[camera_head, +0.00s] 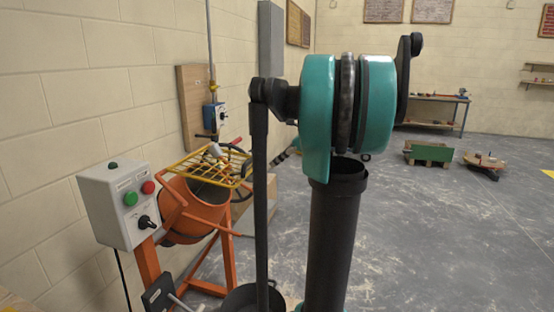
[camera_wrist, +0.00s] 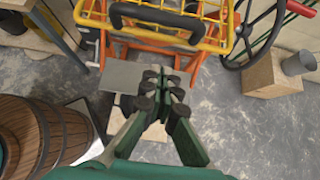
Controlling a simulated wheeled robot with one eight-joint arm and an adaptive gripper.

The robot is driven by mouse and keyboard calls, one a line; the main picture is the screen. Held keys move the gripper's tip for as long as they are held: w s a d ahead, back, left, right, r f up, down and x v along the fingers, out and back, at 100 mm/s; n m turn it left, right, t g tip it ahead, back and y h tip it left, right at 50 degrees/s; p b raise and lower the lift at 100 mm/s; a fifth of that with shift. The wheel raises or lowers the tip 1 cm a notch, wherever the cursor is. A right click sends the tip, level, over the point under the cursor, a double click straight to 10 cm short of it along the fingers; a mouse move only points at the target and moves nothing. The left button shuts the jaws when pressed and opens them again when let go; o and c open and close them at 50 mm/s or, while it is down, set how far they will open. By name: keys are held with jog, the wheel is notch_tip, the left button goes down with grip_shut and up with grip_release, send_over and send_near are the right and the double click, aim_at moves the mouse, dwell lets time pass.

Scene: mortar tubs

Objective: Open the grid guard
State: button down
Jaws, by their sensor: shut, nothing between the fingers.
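The yellow grid guard (camera_head: 203,168) lies across the mouth of the orange mixer drum (camera_head: 193,208) in the head view. In the wrist view, the yellow grid guard (camera_wrist: 93,14) is at the top, with a black handle (camera_wrist: 157,17) along its near side. My gripper (camera_wrist: 163,82) is shut and empty. Its fingertips show below the handle in the picture, apart from it. My arm hides part of the area right of the mixer in the head view.
A grey control box (camera_head: 119,205) with green and red buttons stands left of the mixer. A black handwheel (camera_wrist: 247,52) is right of the guard.

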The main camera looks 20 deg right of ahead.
aim_at(249, 168)
jog(key=shift+w+a+f, duration=0.15)
jog(key=shift+w+a, duration=0.5)
jog(key=shift+a, duration=0.2)
jog(key=shift+w+a+f, duration=0.1)
jog(key=shift+w+a, duration=0.5)
jog(key=shift+a, duration=0.3)
jog(key=shift+w+a+f, duration=0.15)
jog(key=shift+w+a, duration=0.5)
jog(key=shift+a, duration=0.2)
jog(key=shift+r, duration=0.15)
